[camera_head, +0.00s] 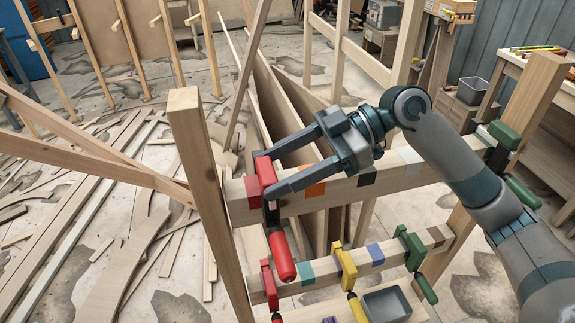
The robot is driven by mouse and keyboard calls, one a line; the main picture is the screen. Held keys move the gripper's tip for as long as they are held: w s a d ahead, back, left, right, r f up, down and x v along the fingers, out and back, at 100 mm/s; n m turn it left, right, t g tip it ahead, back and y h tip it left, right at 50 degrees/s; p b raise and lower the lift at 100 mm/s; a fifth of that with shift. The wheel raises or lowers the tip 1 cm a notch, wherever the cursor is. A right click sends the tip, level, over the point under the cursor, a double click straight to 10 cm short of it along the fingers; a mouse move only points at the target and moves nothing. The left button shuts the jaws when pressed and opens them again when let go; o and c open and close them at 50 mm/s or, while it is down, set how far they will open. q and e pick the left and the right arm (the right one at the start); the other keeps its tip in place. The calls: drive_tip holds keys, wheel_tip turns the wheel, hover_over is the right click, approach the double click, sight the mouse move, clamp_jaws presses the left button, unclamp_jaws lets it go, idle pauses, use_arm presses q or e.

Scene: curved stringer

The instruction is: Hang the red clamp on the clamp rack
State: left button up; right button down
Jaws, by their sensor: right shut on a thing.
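The red clamp (266,176) is between the fingers of my right gripper (265,181), which is shut on it. It is upright, with its red handle (283,258) hanging down. It stands at the left part of the top rail of the wooden clamp rack (205,165), beside a red patch (238,190) on that rail. I cannot tell whether its jaw rests on the rail or is just in front of it. My right arm comes in from the right, over the rack. My left gripper is not in view.
The lower rail holds a smaller red clamp (268,282), a yellow clamp (346,268) and a green clamp (412,250). Another green clamp (504,138) hangs at the top rail's right end. A grey tray (388,305) is below. Orange (315,190) and black patches mark the top rail.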

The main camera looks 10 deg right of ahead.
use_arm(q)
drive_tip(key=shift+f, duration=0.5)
use_arm(e)
drive_tip(key=shift+a+f, duration=0.1)
drive_tip(key=shift+f, duration=0.35)
use_arm(q)
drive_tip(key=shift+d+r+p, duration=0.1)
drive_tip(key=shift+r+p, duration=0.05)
drive_tip(key=shift+p, duration=0.2)
use_arm(e)
drive_tip(key=shift+w+a+f, duration=0.15)
drive_tip(key=shift+w+a, duration=0.05)
drive_tip(key=shift+a, duration=0.8)
